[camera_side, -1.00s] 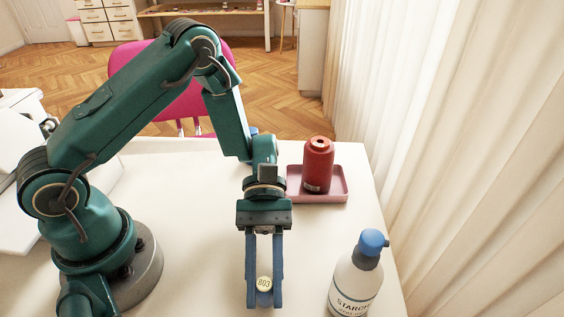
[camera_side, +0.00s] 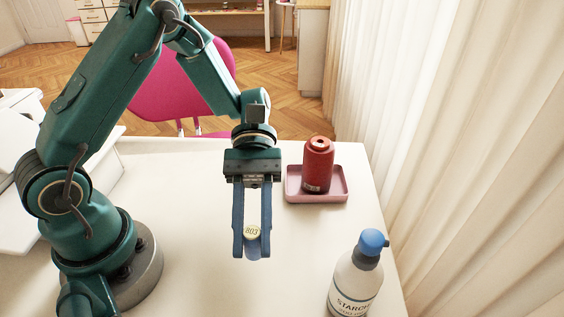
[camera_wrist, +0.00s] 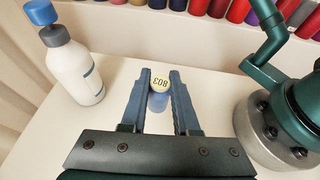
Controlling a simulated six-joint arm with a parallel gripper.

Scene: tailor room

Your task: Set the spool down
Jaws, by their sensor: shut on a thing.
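My gripper (camera_side: 252,252) is shut on a small blue spool (camera_side: 252,248) with a pale end marked 803. The spool sits between the fingertips and also shows in the wrist view (camera_wrist: 159,98). In the side view it appears held up over the white table (camera_side: 195,225), but the exact gap below it is hard to tell. The lower part of the spool is partly hidden by the fingers.
A red spool (camera_side: 318,165) stands upright in a pink tray (camera_side: 338,197) to the right of my gripper. A white starch bottle (camera_side: 353,285) with a blue cap stands at the front right. The table's middle is clear. A pale curtain (camera_side: 460,120) hangs along the right.

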